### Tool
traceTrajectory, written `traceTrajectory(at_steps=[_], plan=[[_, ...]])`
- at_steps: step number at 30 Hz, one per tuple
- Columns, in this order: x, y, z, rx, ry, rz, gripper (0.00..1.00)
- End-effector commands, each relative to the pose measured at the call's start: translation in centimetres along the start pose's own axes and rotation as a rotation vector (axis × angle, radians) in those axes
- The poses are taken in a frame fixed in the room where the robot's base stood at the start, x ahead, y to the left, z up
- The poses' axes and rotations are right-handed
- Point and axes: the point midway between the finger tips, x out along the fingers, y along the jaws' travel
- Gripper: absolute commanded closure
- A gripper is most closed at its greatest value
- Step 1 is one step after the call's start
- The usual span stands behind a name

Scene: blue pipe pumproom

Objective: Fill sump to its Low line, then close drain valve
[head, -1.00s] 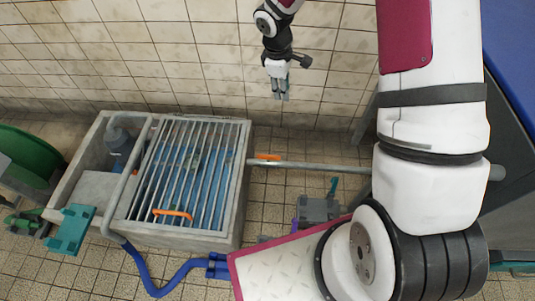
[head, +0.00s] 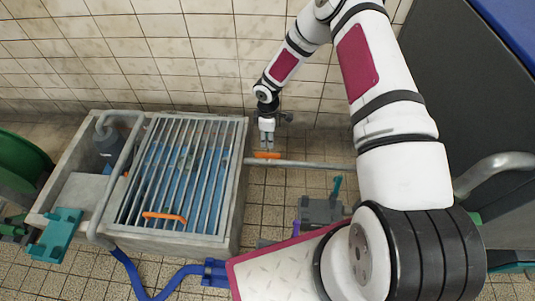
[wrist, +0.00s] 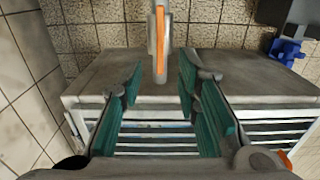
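The sump (head: 240,190) is a grey concrete basin under a barred grate, with blue water (head: 200,185) showing between the bars. I cannot make out a Low line. An orange lever (head: 267,155) sits on the grey pipe at the sump's right side; it appears to lie along the pipe. No label shows that it is the drain valve. My gripper (head: 267,145) points down just above this lever. In the wrist view its teal-padded fingers (wrist: 160,72) are spread and empty, and the orange lever (wrist: 160,45) shows ahead, between the fingertip lines.
An orange handle (head: 165,217) lies on the grate. A grey pipe (head: 125,175) bends over the basin's left part. A teal fitting (head: 55,235), a blue hose (head: 165,285) and a grey block with a teal lever (head: 320,210) stand around. The tiled wall is close behind my gripper.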

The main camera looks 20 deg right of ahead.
Motion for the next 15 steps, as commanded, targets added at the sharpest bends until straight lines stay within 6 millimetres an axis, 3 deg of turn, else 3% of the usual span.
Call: traceTrajectory(at_steps=[1,6,15], plan=[[1.4,-0.1,0.0,-0.001,-0.001,-0.003,0.7],[4.8,-0.1,0.0,-0.001,-0.001,-0.002,0.7],[9.3,0.0,0.0,-0.001,-0.001,-0.001,0.7]])
